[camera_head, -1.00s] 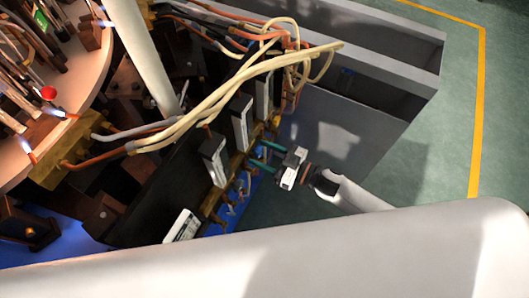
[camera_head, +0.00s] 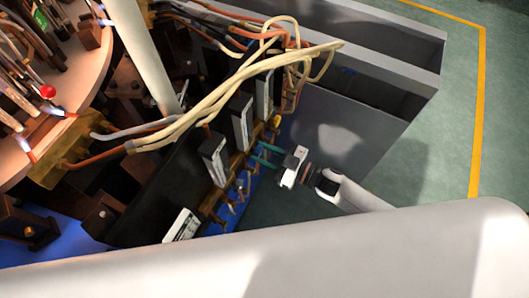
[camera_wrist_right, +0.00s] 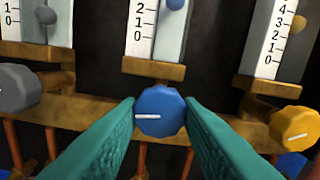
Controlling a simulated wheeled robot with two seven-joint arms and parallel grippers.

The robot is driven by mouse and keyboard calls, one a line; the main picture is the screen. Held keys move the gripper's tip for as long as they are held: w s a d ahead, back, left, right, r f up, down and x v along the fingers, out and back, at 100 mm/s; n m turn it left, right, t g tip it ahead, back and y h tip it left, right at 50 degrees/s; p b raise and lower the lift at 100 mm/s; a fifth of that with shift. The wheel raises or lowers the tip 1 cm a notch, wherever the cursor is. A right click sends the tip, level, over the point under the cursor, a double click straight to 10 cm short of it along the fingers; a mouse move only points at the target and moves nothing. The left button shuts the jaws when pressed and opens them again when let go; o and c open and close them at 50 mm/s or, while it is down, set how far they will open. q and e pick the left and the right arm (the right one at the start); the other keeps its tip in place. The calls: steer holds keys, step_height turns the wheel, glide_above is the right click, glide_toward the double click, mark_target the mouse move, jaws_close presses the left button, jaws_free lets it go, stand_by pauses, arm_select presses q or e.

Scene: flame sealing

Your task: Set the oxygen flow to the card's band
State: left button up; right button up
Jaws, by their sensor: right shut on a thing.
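In the right wrist view, the teal fingers of my right gripper (camera_wrist_right: 161,118) are shut on the sides of a blue knob (camera_wrist_right: 160,108). The knob's white mark points left. Above it, a scale (camera_wrist_right: 139,25) shows 0, 1 and 2, and a blue-grey ball (camera_wrist_right: 175,3) sits slightly above the 2 line, at the picture's top edge. In the head view, my right gripper (camera_head: 266,155) reaches in from the right to the row of flowmeters (camera_head: 242,122). A white card (camera_head: 181,225) stands at the panel's near end; its print is too small to read. My left gripper is not in view.
A grey knob (camera_wrist_right: 17,88) is left of the blue one, and a yellow knob (camera_wrist_right: 295,128) is right, each under its own scale. Pale hoses (camera_head: 240,75) run above the panel. A round table with small flames (camera_head: 85,75) is at left.

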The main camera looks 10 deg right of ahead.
steer(key=n+b, duration=0.1)
steer(key=n, duration=0.4)
steer(key=n+b, duration=0.1)
steer(key=n, duration=0.4)
steer(key=shift+n, duration=0.3)
stand_by(0.4)
steer(key=o, duration=0.9)
steer(key=shift+o, duration=0.2)
steer(key=b+v, duration=0.2)
steer(key=v, duration=1)
